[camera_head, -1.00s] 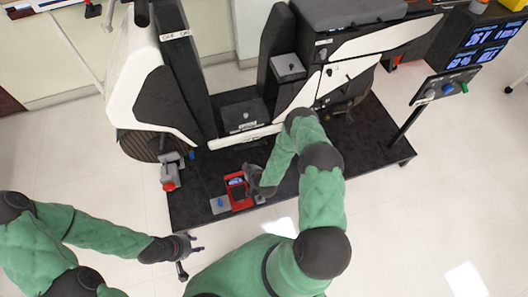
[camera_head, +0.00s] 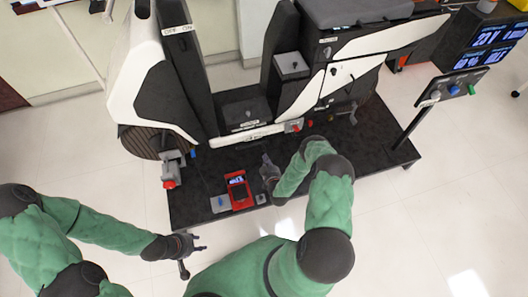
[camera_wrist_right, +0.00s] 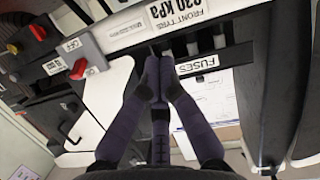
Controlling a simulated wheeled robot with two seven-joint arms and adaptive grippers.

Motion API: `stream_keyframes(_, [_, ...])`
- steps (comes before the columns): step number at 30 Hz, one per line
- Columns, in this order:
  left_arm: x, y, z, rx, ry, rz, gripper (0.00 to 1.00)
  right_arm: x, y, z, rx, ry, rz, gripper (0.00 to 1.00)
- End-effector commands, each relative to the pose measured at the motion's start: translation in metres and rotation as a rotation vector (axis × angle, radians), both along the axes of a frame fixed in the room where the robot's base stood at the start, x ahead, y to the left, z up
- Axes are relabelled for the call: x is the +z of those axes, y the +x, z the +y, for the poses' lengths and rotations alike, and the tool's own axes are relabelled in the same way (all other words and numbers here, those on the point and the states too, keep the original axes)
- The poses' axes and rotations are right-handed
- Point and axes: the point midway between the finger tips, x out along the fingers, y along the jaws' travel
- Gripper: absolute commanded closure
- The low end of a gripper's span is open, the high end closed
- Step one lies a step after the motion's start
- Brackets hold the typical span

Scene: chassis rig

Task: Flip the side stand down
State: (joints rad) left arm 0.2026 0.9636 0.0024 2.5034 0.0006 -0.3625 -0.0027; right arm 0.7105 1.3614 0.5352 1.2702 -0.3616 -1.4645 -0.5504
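The motorcycle-like chassis (camera_head: 165,95), white and black, stands on a dark platform. A dark lever-like part (camera_head: 345,112) shows low on its right side; I cannot tell for sure whether it is the side stand. My right gripper (camera_head: 267,161) is above the platform in front of the chassis, apart from that part and to its left. In the right wrist view its fingers (camera_wrist_right: 158,68) are together and nothing shows between them. My left gripper (camera_head: 201,243) is off the platform's front left corner, with its fingers apart and empty.
A red device with a screen (camera_head: 238,190) lies on the platform (camera_head: 205,180). A red knob (camera_head: 294,125) shows on the chassis and a red-tipped clamp (camera_head: 170,180) at the left. A panel on a post (camera_head: 448,90) stands right. A "FUSES" label (camera_wrist_right: 212,61) shows in the wrist view.

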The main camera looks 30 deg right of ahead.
Motion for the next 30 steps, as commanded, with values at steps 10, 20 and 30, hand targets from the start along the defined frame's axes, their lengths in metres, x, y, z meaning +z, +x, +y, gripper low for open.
stream_keyframes(10, [-0.022,0.000,0.000,0.000,0.000,0.000,0.60,-0.015,0.047,-0.013,0.002,-0.002,-0.003,1.00])
stream_keyframes(20, [-0.050,0.000,0.000,0.000,0.000,0.000,0.60,-0.038,0.091,-0.028,-0.001,0.001,0.002,1.00])
stream_keyframes(30, [-0.063,0.000,0.000,0.000,0.000,0.000,0.60,-0.062,0.090,-0.034,0.000,0.000,0.000,1.00])
